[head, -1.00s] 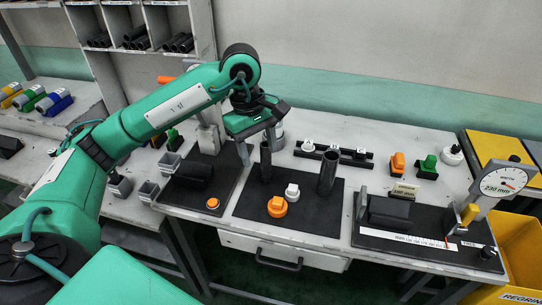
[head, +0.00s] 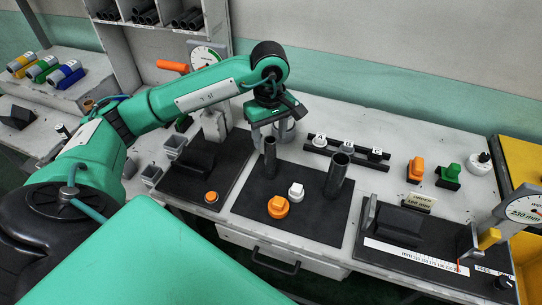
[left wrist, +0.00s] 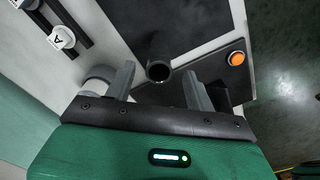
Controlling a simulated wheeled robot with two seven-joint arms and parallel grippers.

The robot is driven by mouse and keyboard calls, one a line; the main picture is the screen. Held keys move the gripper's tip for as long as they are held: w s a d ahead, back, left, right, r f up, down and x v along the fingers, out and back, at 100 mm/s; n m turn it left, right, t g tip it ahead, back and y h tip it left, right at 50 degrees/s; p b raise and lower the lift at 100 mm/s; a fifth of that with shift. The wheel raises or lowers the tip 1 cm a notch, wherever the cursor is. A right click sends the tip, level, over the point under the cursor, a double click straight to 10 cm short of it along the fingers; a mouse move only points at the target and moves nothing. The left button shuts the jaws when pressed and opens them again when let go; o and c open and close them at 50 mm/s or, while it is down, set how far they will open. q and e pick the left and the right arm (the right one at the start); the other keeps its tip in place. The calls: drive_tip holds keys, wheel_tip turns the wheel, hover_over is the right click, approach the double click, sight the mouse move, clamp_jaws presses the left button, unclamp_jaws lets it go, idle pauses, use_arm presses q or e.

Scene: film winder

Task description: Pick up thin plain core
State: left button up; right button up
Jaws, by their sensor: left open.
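The thin plain core (head: 270,160) is a slim dark tube standing upright at the back left of the black mat (head: 312,222). In the left wrist view its open round end (left wrist: 158,71) shows between the finger lines. My left gripper (head: 271,132) is open and empty, pointing down over the core's top. In the left wrist view its two fingers (left wrist: 160,84) lie on either side of the core, apart from it. A thicker dark tube (head: 337,176) stands upright farther right on the same mat. My right gripper is not in view.
A rail with lettered white and black plugs (head: 347,149) lies behind. A grey cylinder (head: 284,130) stands close behind the left gripper. A gauge fixture (head: 402,222) fills the right.

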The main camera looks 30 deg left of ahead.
sight(270, 151)
use_arm(q)
drive_tip(key=shift+f, duration=0.55)
drive_tip(key=shift+s+f, duration=0.1)
drive_tip(key=shift+f, duration=0.1)
drive_tip(key=shift+f+p, duration=0.35)
drive_tip(key=shift+p, duration=0.1)
wheel_tip(270, 151, down, 3)
drive_tip(key=shift+f+p, duration=0.1)
drive_tip(key=shift+p, duration=0.55)
drive_tip(key=shift+f, duration=0.5)
drive_tip(key=c, duration=1)
drive_tip(key=shift+c, duration=0.2)
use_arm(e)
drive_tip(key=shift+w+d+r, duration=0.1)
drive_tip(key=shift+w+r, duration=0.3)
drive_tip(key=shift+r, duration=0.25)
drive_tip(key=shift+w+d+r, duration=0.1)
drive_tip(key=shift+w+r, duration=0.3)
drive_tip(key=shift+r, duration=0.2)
use_arm(q)
drive_tip(key=shift+r, duration=0.1)
